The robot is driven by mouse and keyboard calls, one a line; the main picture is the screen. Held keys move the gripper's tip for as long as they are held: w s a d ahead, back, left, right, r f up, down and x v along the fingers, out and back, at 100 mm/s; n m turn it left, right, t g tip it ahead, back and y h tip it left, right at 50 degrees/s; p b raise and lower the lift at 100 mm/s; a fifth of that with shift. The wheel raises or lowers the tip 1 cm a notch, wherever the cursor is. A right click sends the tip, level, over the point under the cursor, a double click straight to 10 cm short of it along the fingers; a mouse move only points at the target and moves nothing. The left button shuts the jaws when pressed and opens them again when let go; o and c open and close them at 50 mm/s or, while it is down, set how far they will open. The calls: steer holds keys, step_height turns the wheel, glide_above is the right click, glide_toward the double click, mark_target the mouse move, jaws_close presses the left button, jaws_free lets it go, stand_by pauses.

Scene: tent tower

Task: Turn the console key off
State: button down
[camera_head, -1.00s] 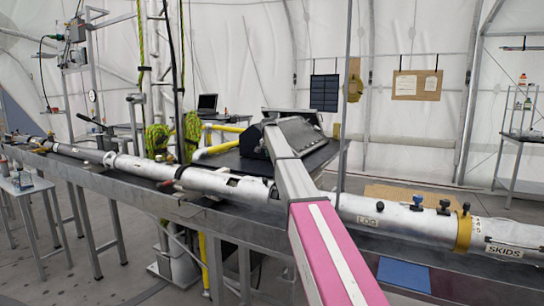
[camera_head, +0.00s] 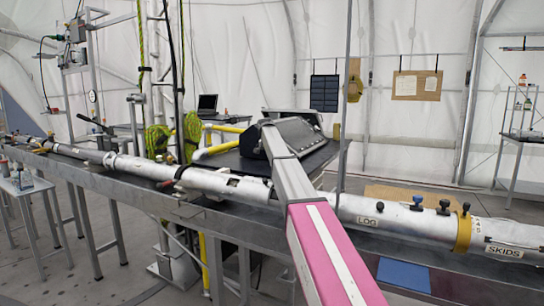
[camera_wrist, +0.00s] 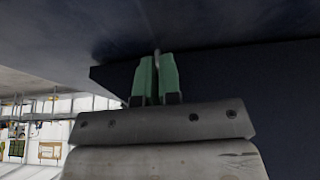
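The console (camera_head: 292,135) is a dark sloped box behind the long metal tube, partly hidden by my pink and grey arm. In the wrist view a dark console surface (camera_wrist: 235,75) fills the upper right. My gripper (camera_wrist: 156,58) has two green fingers close together, their tips right at the dark surface. A thin pale piece, seemingly the key (camera_wrist: 157,54), shows between the fingertips. Most of it is hidden by the fingers, and its turn angle cannot be told. In the head view my gripper is hidden behind the arm and console.
The long metal tube (camera_head: 390,213) lies on a grey rail bench (camera_head: 120,190) across the view, under my arm. A thin vertical pole (camera_head: 345,90) stands just right of the console. Yellow pipes (camera_head: 215,145) and coiled green rope are to its left.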

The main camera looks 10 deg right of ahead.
steer(key=c, duration=1.3)
jaws_free()
steer(key=shift+f, duration=0.2)
steer(key=shift+r, duration=0.2)
steer(key=v, duration=1)
steer(key=shift+r, duration=0.25)
steer(key=shift+s, duration=0.1)
